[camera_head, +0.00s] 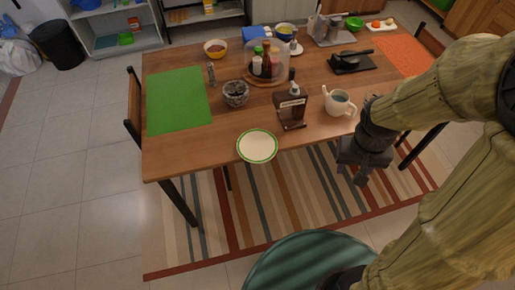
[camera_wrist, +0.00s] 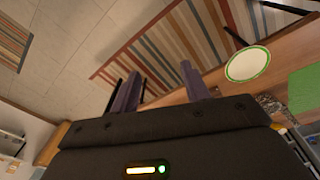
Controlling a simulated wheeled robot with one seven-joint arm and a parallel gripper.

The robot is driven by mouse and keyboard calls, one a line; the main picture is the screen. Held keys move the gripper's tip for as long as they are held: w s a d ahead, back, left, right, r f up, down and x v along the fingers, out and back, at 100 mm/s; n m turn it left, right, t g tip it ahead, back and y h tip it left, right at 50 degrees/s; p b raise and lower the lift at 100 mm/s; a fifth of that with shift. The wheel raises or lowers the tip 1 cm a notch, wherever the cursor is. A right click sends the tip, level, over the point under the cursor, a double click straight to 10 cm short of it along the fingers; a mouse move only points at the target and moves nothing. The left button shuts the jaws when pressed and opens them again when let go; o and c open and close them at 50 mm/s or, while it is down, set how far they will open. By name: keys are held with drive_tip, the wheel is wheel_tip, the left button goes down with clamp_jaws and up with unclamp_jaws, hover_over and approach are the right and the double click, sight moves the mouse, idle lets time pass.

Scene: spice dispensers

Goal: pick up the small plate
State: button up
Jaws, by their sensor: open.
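The small plate (camera_head: 257,146) is cream with a green rim. It lies flat at the front edge of the wooden table in the head view. In the wrist view the plate (camera_wrist: 247,64) shows at the upper right, beyond the fingers. My gripper (camera_head: 359,176) is right of the plate, by the table's front edge and apart from it. In the wrist view my gripper's two fingers (camera_wrist: 160,92) are spread, with nothing between them.
A dark box-shaped dispenser (camera_head: 291,107) stands right of the plate, with a white pitcher (camera_head: 339,103) further right. A glass bowl (camera_head: 235,94) and a green placemat (camera_head: 179,100) are behind and left. The wooden table (camera_head: 210,147) is bare left of the plate.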

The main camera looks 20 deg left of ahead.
drive_tip(key=w+a+f+n+t+h+b, duration=0.1)
drive_tip(key=a+f+n+h+b, duration=0.2)
drive_tip(key=a+f+h+b, duration=0.35)
drive_tip(key=w+a+f+n+t+h+b, duration=0.1)
drive_tip(key=a+f+n+h+b, duration=0.2)
drive_tip(key=a+f, duration=0.7)
drive_tip(key=s+a+f+n+t+y+b, duration=0.1)
drive_tip(key=s+a+f+n+t+b, duration=0.2)
drive_tip(key=a+f+t, duration=0.3)
drive_tip(key=s+a+f+n+t+y+b, duration=0.2)
drive_tip(key=a+f+t, duration=0.5)
drive_tip(key=a, duration=0.5)
drive_tip(key=shift+s+a+n+t+b, duration=0.35)
drive_tip(key=shift+s+n+t+b, duration=0.15)
drive_tip(key=shift+n+b, duration=0.3)
drive_tip(key=shift+y, duration=0.25)
drive_tip(key=p, duration=0.1)
approach(255, 160)
drive_tip(key=x, duration=0.3)
drive_tip(key=f+x, duration=0.1)
drive_tip(key=x, duration=0.1)
drive_tip(key=shift+w+a, duration=0.1)
drive_tip(key=shift+w, duration=0.25)
